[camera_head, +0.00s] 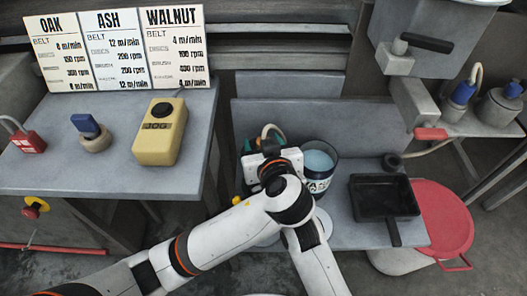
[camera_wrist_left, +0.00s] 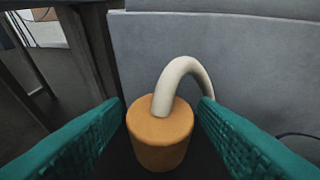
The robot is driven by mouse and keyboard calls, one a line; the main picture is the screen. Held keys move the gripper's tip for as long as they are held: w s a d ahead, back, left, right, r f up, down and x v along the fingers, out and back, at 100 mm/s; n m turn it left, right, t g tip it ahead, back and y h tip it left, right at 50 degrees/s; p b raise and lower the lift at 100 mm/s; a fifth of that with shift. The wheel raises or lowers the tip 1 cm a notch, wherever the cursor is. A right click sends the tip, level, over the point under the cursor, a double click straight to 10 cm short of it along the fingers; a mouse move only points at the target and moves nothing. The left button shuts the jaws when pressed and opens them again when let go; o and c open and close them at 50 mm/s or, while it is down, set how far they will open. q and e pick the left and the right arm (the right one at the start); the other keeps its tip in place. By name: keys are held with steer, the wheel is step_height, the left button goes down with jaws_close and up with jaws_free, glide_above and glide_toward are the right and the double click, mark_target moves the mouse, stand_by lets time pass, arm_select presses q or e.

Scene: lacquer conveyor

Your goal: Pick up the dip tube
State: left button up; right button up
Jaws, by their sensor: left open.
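The dip tube shows in the left wrist view as a cream curved tube (camera_wrist_left: 183,70) rising from an orange-brown cylinder (camera_wrist_left: 160,135). The tube bends over to the right, and its far end drops behind the right finger. My left gripper (camera_wrist_left: 161,106) is open, with one teal finger on each side of the cylinder. I cannot tell whether either finger touches it. In the head view a small part of the cream tube (camera_head: 268,129) shows just beyond my left gripper (camera_head: 265,146); my wrist hides the rest. My right gripper is not in view.
A glass jar (camera_head: 320,165) with pale blue contents stands close right of my gripper. A black pan (camera_head: 384,197) lies further right on the grey bench (camera_head: 350,236). An upright grey panel (camera_head: 350,122) is behind. A yellow control box (camera_head: 160,131) sits on the left table.

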arm_select(q)
steer(key=c, duration=1.1)
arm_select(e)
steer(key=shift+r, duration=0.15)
arm_select(q)
steer(key=shift+r, duration=0.1)
steer(key=shift+r, duration=4.9)
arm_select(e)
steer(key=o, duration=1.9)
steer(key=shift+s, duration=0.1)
